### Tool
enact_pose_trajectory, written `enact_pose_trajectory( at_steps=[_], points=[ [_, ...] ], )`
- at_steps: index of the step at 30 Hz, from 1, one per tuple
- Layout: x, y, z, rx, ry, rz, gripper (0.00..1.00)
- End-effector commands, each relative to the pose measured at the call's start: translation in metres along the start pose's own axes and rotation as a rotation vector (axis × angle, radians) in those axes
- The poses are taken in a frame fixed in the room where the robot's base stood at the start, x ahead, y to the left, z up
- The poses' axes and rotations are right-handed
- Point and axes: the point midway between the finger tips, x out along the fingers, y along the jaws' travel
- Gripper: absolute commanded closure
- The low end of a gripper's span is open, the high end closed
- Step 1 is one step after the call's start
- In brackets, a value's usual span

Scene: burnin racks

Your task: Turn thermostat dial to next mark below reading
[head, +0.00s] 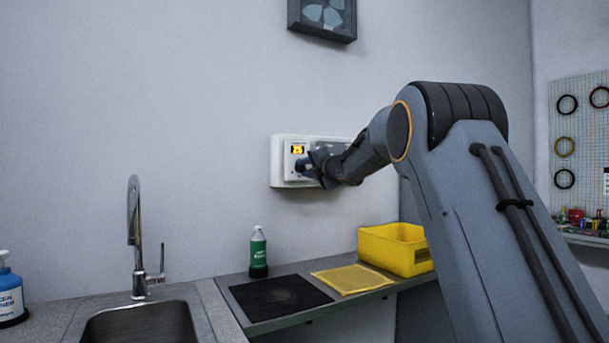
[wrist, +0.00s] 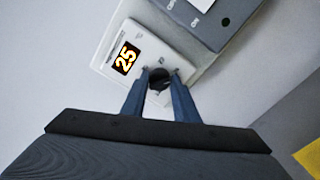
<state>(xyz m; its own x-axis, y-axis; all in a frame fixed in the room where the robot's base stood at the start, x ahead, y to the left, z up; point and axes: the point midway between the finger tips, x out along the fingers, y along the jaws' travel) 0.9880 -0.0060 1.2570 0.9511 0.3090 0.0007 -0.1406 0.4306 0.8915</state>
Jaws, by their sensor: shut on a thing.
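The white thermostat (head: 289,172) is fixed to the wall, and its small display shows lit orange digits. In the wrist view the thermostat (wrist: 188,49) appears tilted, and its display (wrist: 126,58) reads 25. My gripper (head: 308,168) reaches it from the right in the head view. In the wrist view my gripper (wrist: 160,76) is shut on a small dark round dial (wrist: 159,75) below the display. The fingers hide the sides of the dial, and I cannot tell which mark it points to.
A grey box (wrist: 215,18) with printed labels sits beside the thermostat on the same white panel. Below are a sink (head: 145,325), a tap (head: 137,235), a green bottle (head: 258,252), a black mat (head: 280,297), a yellow cloth (head: 352,278) and a yellow bin (head: 394,249).

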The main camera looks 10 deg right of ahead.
Motion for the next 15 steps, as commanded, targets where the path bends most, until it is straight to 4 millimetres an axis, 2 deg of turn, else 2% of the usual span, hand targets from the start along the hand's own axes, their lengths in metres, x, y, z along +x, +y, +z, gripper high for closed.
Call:
enact_pose_trajectory(
  at_steps=[15],
  points=[
    [0.0003,-0.0017,-0.0012,-0.054,0.002,-0.003,0.95]
  ],
)
